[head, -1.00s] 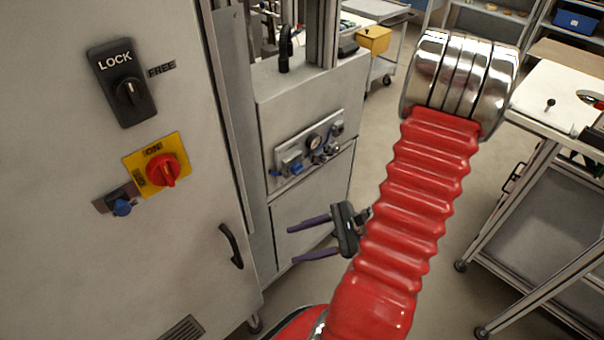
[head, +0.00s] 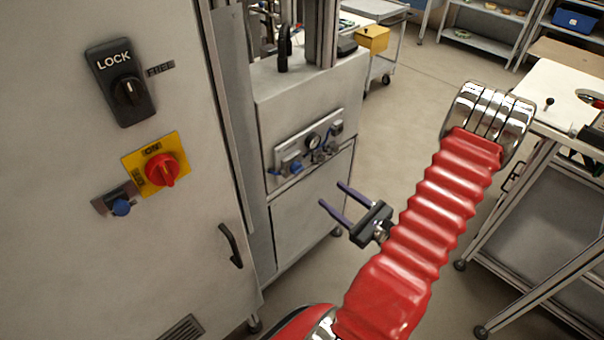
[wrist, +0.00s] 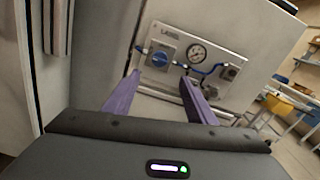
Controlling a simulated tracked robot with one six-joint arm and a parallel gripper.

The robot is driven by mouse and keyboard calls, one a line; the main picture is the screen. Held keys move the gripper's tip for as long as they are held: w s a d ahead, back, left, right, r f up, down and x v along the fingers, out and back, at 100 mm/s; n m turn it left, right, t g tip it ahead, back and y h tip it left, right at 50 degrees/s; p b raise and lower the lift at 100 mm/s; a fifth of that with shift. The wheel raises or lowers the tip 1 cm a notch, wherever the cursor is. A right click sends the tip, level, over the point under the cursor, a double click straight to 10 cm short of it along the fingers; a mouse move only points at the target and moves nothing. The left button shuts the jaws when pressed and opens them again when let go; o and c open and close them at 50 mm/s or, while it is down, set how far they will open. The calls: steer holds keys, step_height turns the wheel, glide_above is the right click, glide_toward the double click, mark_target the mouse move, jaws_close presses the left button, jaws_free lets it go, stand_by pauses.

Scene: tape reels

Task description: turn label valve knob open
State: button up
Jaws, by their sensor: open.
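The label valve knob (wrist: 160,58) is blue, on a square body at the left of a small grey panel (wrist: 221,61) marked with a label in the wrist view. In the head view the same knob (head: 292,164) sits low at the panel's left. Its turned position is too small to read. My gripper (head: 331,194) is open and empty, its two purple fingers pointing toward the panel but apart from it. In the wrist view the fingers (wrist: 160,77) lie to either side of the knob and lower in the picture.
A round gauge (wrist: 197,52), blue tubing and another fitting sit right of the knob. A grey cabinet at left carries a LOCK switch (head: 122,84), a red-and-yellow switch (head: 161,169) and a black handle (head: 230,245). A workbench (head: 560,95) stands at right; floor between is clear.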

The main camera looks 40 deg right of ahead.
mark_target(300, 171)
steer(key=shift+w, duration=0.15)
steer(key=shift+w+a, duration=0.2)
steer(key=shift+w, duration=6.6)
steer(key=shift+c, duration=0.5)
steer(key=shift+a, duration=0.1)
steer(key=c, duration=0.9)
